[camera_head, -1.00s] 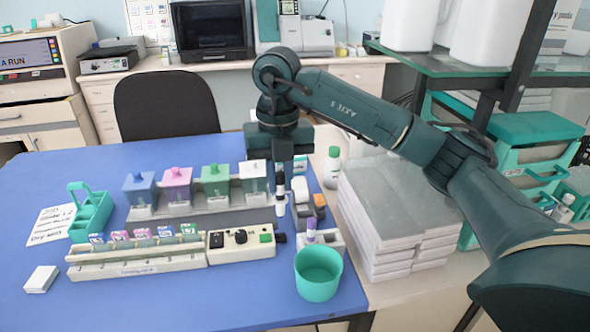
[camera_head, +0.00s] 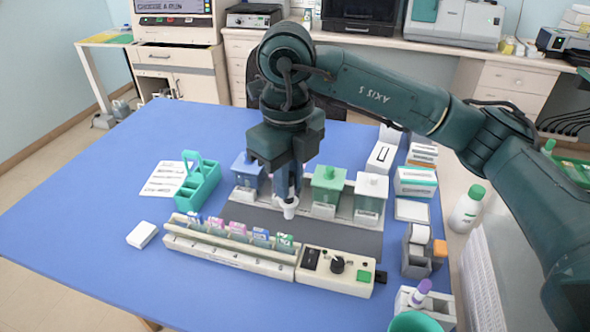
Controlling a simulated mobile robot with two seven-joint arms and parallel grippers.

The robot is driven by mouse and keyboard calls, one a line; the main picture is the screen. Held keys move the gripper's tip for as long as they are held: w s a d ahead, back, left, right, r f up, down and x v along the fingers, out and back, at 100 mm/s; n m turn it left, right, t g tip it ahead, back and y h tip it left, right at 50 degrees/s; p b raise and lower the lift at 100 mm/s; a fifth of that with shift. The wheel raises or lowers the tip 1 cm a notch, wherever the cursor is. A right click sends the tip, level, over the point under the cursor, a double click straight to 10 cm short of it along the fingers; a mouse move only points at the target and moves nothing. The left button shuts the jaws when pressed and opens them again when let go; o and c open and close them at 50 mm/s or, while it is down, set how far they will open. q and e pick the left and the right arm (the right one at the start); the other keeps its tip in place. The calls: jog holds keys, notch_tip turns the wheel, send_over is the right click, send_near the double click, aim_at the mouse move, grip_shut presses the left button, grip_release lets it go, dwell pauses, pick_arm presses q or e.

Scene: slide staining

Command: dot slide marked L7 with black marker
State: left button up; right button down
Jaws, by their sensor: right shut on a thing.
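My right gripper (camera_head: 288,180) points down and is shut on a marker (camera_head: 289,208). The marker hangs upright, its pale lower end just above the grey strip behind the slide rack. Several slides with coloured label ends stand in the long cream slide rack (camera_head: 230,255): blue (camera_head: 195,219), pink (camera_head: 216,223), another pink (camera_head: 237,229), blue (camera_head: 260,236) and green (camera_head: 284,242). Their writing is too small to read, so I cannot tell which is L7. The marker is apart from the slides. My left gripper is not in view.
Behind the rack stand blue (camera_head: 246,172), green (camera_head: 328,187) and white (camera_head: 371,197) staining jars; my gripper hides the space between blue and green. A control box (camera_head: 337,270) adjoins the rack. A teal carrier (camera_head: 198,182) stands left.

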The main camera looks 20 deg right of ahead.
aim_at(289, 200)
jog(key=shift+s+f+b, duration=0.1)
jog(key=shift+f+b, duration=0.35)
jog(key=shift+f, duration=0.35)
jog(key=shift+f+b, duration=0.3)
jog(key=shift+f, duration=0.3)
jog(key=shift+f+b, duration=0.35)
jog(key=shift+f, duration=0.3)
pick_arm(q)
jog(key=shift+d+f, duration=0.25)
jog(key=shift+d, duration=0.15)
pick_arm(e)
jog(key=shift+f, duration=0.1)
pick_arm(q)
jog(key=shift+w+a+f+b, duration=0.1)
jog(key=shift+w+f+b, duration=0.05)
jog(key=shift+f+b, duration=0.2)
pick_arm(e)
jog(key=shift+f, duration=0.3)
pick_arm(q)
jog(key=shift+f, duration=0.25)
pick_arm(e)
jog(key=shift+f, duration=0.1)
dwell(1.2)
